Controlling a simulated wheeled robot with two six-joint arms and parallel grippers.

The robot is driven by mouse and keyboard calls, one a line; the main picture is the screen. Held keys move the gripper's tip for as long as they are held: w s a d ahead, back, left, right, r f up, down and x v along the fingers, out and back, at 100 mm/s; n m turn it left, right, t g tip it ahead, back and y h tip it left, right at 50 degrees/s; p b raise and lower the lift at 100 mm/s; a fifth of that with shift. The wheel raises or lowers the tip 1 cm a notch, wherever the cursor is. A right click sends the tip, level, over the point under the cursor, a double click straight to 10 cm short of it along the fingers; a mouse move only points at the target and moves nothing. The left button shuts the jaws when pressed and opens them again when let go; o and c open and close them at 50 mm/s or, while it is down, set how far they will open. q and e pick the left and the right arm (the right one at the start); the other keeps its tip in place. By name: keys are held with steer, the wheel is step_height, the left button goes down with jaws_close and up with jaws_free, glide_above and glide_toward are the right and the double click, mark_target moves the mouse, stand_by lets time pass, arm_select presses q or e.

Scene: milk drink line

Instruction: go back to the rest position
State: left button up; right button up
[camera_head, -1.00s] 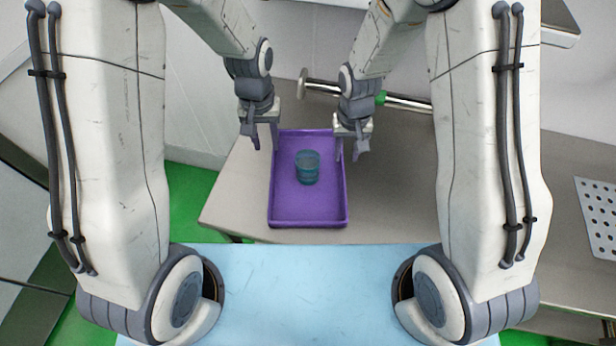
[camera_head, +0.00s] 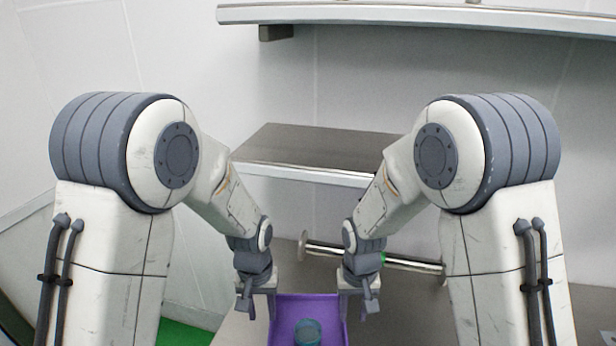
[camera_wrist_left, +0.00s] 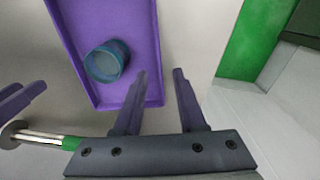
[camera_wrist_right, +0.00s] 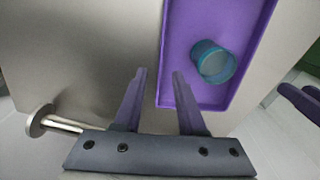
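A purple tray (camera_head: 283,312) lies on the metal table, cut off by the bottom of the head view. A teal, see-through cup (camera_head: 307,332) stands in it; it also shows in the left wrist view (camera_wrist_left: 107,62) and the right wrist view (camera_wrist_right: 213,62). My left gripper (camera_head: 257,308) is open at the tray's left side and my right gripper (camera_head: 357,304) is open at its right side. In each wrist view the tray's side wall lines up with the gap between the spread fingers. Whether the fingers are above or around the wall is unclear.
A raised metal shelf (camera_head: 310,150) stands at the back, with a long ledge (camera_head: 420,14) higher on the wall. Bare table (camera_wrist_right: 80,60) shows beside the tray.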

arm_select(q)
steer(key=s+a+r+t, duration=0.3)
steer(key=s+a+r, duration=0.4)
steer(key=a, duration=0.2)
arm_select(e)
steer(key=s+d+r+t, duration=0.2)
steer(key=s+d+r, duration=0.5)
steer(key=d, duration=0.1)
arm_select(q)
steer(key=s+d+r+m+g+h, duration=0.1)
steer(key=s+d+r+m+g, duration=0.2)
steer(key=s+d, duration=1.1)
step_height(320, 180, up, 2)
steer(key=m, duration=0.4)
steer(key=shift+r, duration=0.2)
arm_select(e)
steer(key=s+a+r+n+g, duration=0.1)
steer(key=s+a+r+n, duration=0.1)
steer(key=s+a, duration=0.4)
steer(key=s+a+r+n+g+y, duration=0.1)
steer(key=s+a+r+n, duration=0.2)
steer(key=s+a+n, duration=0.2)
steer(key=s+a, duration=0.2)
steer(key=shift+s+r, duration=0.35)
steer(key=shift+s, duration=0.05)
arm_select(q)
steer(key=shift+d, duration=0.1)
